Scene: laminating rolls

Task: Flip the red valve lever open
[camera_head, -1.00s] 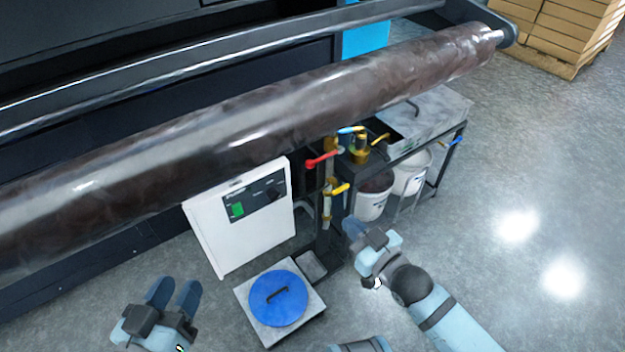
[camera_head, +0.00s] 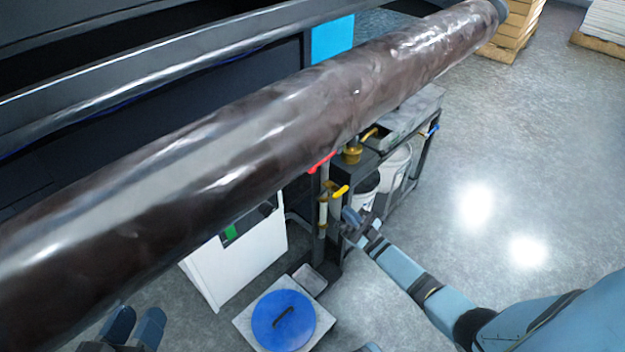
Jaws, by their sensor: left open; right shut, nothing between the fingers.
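The red valve lever (camera_head: 321,163) sits on a vertical pipe just under the big dark roll, which hides part of it. A yellow lever (camera_head: 340,192) is lower on the same brass-fitted pipe (camera_head: 323,212). My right gripper (camera_head: 350,217) is shut and empty, below and right of the red lever, close to the yellow lever; whether it touches anything is unclear. My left gripper (camera_head: 134,322) is open and empty at the bottom left, far from the valve.
The large dark roll (camera_head: 230,140) crosses above the valves. A white control box (camera_head: 240,262) stands left of the pipe. A blue lid (camera_head: 283,320) lies in front. White buckets (camera_head: 397,168) stand under a bench at right. Floor at right is open.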

